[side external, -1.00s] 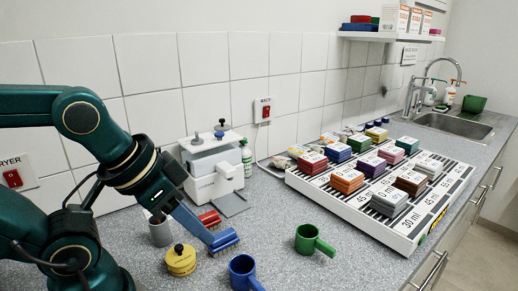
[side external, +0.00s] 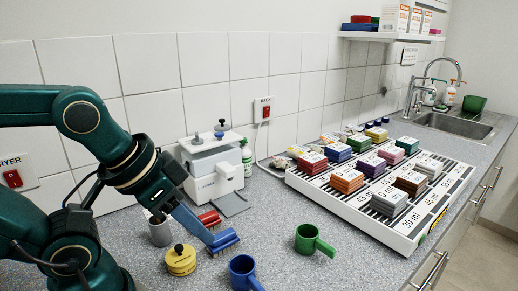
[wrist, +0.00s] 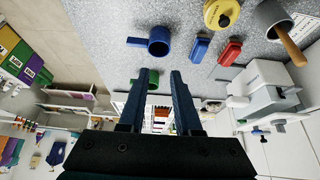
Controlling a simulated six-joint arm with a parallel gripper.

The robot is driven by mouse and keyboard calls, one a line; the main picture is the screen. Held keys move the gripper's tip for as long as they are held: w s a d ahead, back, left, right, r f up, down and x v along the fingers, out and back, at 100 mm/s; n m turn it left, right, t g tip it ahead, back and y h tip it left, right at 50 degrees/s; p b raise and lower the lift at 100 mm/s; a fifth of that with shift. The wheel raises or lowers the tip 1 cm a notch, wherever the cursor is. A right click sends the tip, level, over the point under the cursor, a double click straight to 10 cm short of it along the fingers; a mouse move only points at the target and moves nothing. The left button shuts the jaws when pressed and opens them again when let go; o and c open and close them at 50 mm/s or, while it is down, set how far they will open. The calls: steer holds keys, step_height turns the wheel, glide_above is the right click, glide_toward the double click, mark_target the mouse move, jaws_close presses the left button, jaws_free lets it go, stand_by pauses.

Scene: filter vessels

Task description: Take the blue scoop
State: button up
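The blue scoop (side external: 243,271) is a small round cup with a side handle. It stands on the grey counter at the bottom of the side view, to the right of and nearer the camera than my gripper (side external: 203,232). In the wrist view the blue scoop (wrist: 158,46) lies beyond the fingertips, its handle pointing left. My gripper (wrist: 162,72) is open, its two dark blue fingers apart with nothing between them. It does not touch the scoop.
A green scoop (side external: 308,239) stands to the right. A yellow lidded pot (side external: 181,260), a blue brush (side external: 224,241), a red brush (side external: 210,218) and a grey pot (side external: 160,232) are near my gripper. A white rack (side external: 349,212) of coloured blocks fills the right side.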

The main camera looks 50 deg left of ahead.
stand_by(0.3)
steer(key=shift+o, duration=1.4)
